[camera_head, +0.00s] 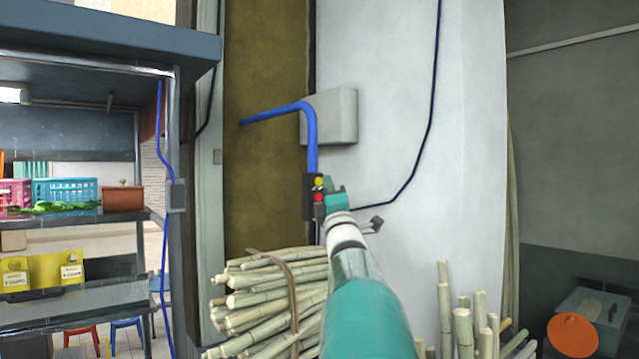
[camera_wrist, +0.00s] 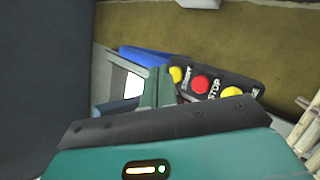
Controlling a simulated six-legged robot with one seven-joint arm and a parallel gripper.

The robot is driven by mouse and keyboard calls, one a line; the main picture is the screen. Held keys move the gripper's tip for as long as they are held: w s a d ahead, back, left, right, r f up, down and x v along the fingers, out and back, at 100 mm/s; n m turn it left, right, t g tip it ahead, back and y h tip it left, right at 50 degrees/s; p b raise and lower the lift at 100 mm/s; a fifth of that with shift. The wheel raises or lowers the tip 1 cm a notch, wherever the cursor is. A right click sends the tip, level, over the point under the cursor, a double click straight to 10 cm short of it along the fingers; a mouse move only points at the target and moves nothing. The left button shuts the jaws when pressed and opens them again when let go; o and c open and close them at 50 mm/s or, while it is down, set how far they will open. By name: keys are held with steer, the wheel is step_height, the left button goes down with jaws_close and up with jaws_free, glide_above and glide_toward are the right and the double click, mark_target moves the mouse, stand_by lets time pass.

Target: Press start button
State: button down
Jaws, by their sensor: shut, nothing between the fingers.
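The black button box (camera_head: 309,205) hangs at the end of the blue pipe in the head view, with a yellow button (camera_head: 319,183) above a red button (camera_head: 319,197). In the wrist view the box (camera_wrist: 245,81) is tilted and shows a yellow button (camera_wrist: 176,74), a red button (camera_wrist: 200,84) with a STOP label beside it, and another yellow button (camera_wrist: 231,92). The label by the first yellow button is small and partly readable. My gripper (camera_head: 329,201) is shut and empty, just right of the box; its fingers (camera_wrist: 160,86) show close to the first yellow button. I cannot tell whether they touch it.
The blue pipe (camera_head: 311,140) runs up to a grey wall box (camera_head: 336,115). A stall shelf (camera_head: 75,222) with baskets is at left.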

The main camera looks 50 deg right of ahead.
steer(key=shift+w, duration=0.1)
steer(key=shift+w+d, duration=0.1)
steer(key=shift+w, duration=0.2)
steer(key=shift+w+d, duration=0.1)
steer(key=shift+w, duration=0.35)
stand_by(0.7)
steer(key=shift+s, duration=0.1)
steer(key=shift+s+a, duration=0.25)
steer(key=shift+s, duration=0.45)
steer(key=shift+s, duration=0.1)
steer(key=shift+s+a, duration=0.25)
steer(key=shift+s, duration=0.95)
steer(key=shift+s+a, duration=0.25)
steer(key=shift+s, duration=0.9)
